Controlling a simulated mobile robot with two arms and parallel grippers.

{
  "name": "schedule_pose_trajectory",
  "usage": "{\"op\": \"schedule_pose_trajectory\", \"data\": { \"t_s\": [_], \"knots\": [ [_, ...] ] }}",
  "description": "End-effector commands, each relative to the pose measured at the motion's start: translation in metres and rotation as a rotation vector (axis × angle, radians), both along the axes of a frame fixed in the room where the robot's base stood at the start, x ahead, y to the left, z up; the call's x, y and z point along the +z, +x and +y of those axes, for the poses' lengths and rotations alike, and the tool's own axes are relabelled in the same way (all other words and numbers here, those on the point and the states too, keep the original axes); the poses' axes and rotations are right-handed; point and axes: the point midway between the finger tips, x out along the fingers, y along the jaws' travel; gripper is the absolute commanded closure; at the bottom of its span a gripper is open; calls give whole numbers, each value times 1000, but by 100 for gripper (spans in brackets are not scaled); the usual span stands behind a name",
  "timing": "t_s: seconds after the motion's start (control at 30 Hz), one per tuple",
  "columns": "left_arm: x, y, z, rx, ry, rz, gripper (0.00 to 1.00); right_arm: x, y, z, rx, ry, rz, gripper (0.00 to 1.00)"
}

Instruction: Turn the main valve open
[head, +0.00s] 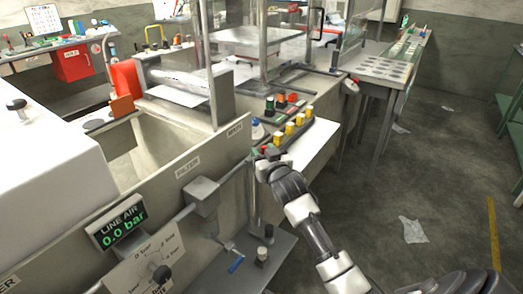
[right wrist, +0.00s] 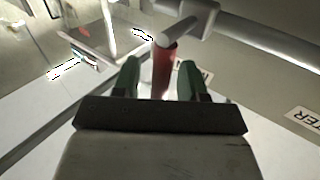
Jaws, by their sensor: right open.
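The MAIN label (head: 235,130) is on the side of the pale bench at the right end of the pipe. My right gripper (head: 262,155) is beside that end, in front of the bench edge. In the right wrist view, a red valve handle (right wrist: 163,72) stands out from a grey pipe fitting (right wrist: 190,22). My open right gripper (right wrist: 159,64) has its green fingertips on either side of the handle, with gaps showing. In the head view the handle is mostly hidden by my gripper. My left gripper is not in view.
The LINE AIR display (head: 122,222) reads 0.0 bar. A dial plate with a dark knob (head: 161,274) is below it. A grey filter block (head: 202,195) hangs on the pipe, and a blue lever (head: 237,264) is lower down. Yellow and coloured buttons (head: 290,128) stand just behind my gripper.

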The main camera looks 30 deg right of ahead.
Motion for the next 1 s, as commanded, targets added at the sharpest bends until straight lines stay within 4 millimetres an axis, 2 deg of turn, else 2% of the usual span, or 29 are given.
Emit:
{"op": "schedule_pose_trajectory", "data": {
  "t_s": [0.13,0.4,0.47,0.7,1.0],
  "knots": [
    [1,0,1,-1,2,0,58,0,8,-2,-1,0,1,58],
    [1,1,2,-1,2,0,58,0,10,-2,-1,-1,1,58],
    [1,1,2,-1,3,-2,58,0,10,-2,-1,-1,1,64],
    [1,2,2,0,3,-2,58,0,9,-2,-1,-1,1,100],
    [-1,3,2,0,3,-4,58,-1,11,-2,-1,-4,-1,100]
  ]
}}
